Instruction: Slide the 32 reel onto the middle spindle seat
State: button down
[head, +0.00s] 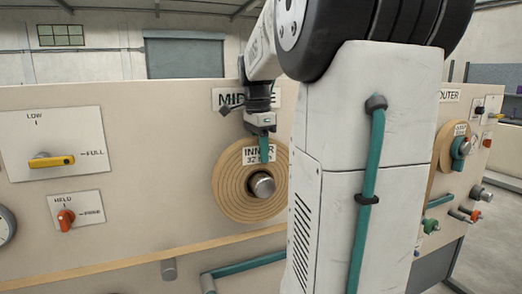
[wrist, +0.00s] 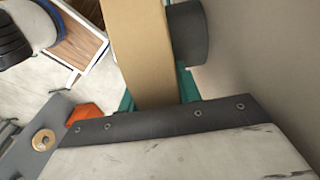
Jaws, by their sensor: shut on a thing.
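The tan ringed reel (head: 235,190), marked "INNER" and 32, is upright against the panel below the partly hidden "MIDDLE" sign (head: 229,99). The metal spindle end (head: 262,185) shows through its centre, so the reel is around the spindle. My gripper (head: 264,153) comes from above and is shut on the reel's upper rim. In the wrist view the reel (wrist: 140,50) stands edge-on between the teal fingers. A dark grey round seat (wrist: 187,35) is on its panel side; I cannot tell whether they touch.
A yellow lever (head: 52,161) and a red knob (head: 66,219) are on the panel (head: 130,150) at left. A teal bar (head: 245,265) lies below the reel. The "OUTER" station (head: 450,96) is at right. My own arm hides the panel between the two stations.

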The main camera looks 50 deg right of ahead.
jog(key=c, duration=0.9)
grip_release()
jog(key=r, duration=0.8)
jog(key=shift+w+a, duration=0.15)
jog(key=shift+a, duration=0.1)
jog(key=s+a+f+n+t, duration=0.15)
jog(key=a+f+n, duration=0.35)
jog(key=a, duration=0.5)
jog(key=s+a+f+n+g, duration=0.1)
jog(key=s+a+f+n, duration=0.15)
jog(key=a+n, duration=0.65)
jog(key=s+a+f+n+t, duration=0.1)
jog(key=s+a+f+n, duration=0.8)
jog(key=a+f+n, duration=0.1)
notch_tip(320, 180, down, 2)
jog(key=shift+a+y, duration=0.3)
jog(key=shift+a, duration=0.25)
